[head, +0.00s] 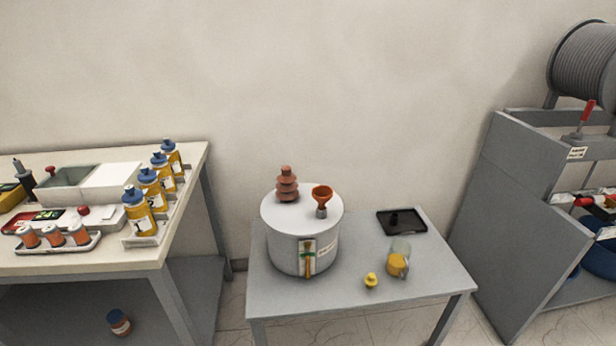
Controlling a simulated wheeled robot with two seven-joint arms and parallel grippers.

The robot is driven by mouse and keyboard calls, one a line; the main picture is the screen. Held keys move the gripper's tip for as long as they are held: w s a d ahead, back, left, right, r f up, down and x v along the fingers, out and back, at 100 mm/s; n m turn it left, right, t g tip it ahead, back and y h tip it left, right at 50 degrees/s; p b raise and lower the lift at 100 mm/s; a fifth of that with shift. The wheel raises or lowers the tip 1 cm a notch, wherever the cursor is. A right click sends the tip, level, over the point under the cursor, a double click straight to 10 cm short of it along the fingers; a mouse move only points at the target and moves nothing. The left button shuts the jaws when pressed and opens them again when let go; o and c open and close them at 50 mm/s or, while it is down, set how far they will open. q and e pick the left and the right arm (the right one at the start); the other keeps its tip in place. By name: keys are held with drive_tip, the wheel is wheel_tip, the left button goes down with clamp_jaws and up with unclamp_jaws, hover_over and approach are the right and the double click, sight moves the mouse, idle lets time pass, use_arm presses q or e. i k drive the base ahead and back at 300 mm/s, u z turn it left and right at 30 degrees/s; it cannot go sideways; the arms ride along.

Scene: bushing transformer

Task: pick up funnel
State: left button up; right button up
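An orange funnel (322,194) stands upright, wide mouth up, on the top of a white round transformer tank (290,252). Its lower end meets a small grey fitting (321,212) near the right side of the lid. A brown ribbed bushing (286,186) stands on the lid just left of the funnel. The tank stands on a small grey table (415,285). Neither of my grippers is in view.
On the grey table are a black tray (414,229), a jug with yellow liquid (397,265) and a small yellow object (371,281). A workbench (90,262) with several bottles is on the left. A grey rack (515,220) is on the right.

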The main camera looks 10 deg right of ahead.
sight(321, 194)
drive_tip(key=z, duration=0.85)
drive_tip(key=k, duration=1.15)
drive_tip(key=z, duration=1.55)
drive_tip(key=i, duration=2.15)
drive_tip(key=u, duration=0.35)
drive_tip(key=i, duration=1.2)
drive_tip(key=u, duration=1.65)
drive_tip(key=i, duration=1.1)
drive_tip(key=u, duration=0.9)
